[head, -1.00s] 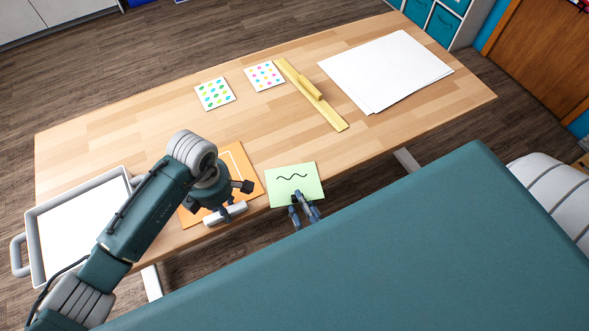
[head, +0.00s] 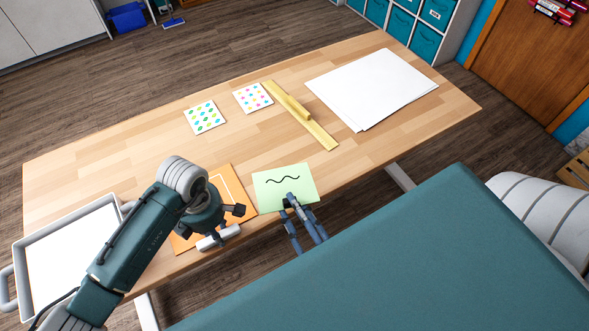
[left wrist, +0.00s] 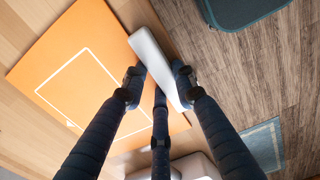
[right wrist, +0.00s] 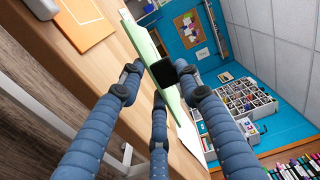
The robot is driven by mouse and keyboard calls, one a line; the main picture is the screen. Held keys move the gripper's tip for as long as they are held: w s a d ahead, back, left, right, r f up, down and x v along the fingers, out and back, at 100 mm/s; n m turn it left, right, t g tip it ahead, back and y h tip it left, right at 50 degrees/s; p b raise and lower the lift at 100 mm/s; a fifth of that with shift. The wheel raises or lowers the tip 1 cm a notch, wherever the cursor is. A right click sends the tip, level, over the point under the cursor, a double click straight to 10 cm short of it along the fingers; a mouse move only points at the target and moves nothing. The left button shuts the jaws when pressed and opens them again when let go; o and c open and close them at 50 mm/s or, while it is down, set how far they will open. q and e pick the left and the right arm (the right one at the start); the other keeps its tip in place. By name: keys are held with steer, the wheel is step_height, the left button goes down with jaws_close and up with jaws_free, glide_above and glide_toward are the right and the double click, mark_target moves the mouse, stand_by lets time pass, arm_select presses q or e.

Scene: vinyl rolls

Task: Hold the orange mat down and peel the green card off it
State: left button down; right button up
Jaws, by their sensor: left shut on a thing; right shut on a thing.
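The orange mat (head: 236,190) lies at the table's front edge; a white outline on its bare face shows in the left wrist view (left wrist: 60,45). My left gripper (left wrist: 158,85) is shut on a pale bar (left wrist: 150,52) along the mat's edge; the bar also shows in the head view (head: 217,238). The green card (head: 284,184), with a black wavy line, is off the mat, to its right. My right gripper (head: 297,204) is shut on the card's near edge. In the right wrist view the card (right wrist: 140,40) stands edge-on between the fingers, clear of the mat (right wrist: 82,18).
A white tray with grey rim (head: 22,262) is at the table's left end. Two dotted cards (head: 204,117) (head: 252,98), a yellow ruler-like bar (head: 303,118) and white sheets (head: 372,85) lie farther back. The middle of the table is clear.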

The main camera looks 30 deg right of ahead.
arm_select(q)
steer(key=shift+f, duration=0.1)
steer(key=c, duration=1.3)
jaws_free()
steer(key=shift+w+r, duration=0.1)
steer(key=shift+r, duration=0.35)
step_height(320, 180, up, 11)
steer(key=shift+r, duration=0.1)
steer(key=o, duration=0.5)
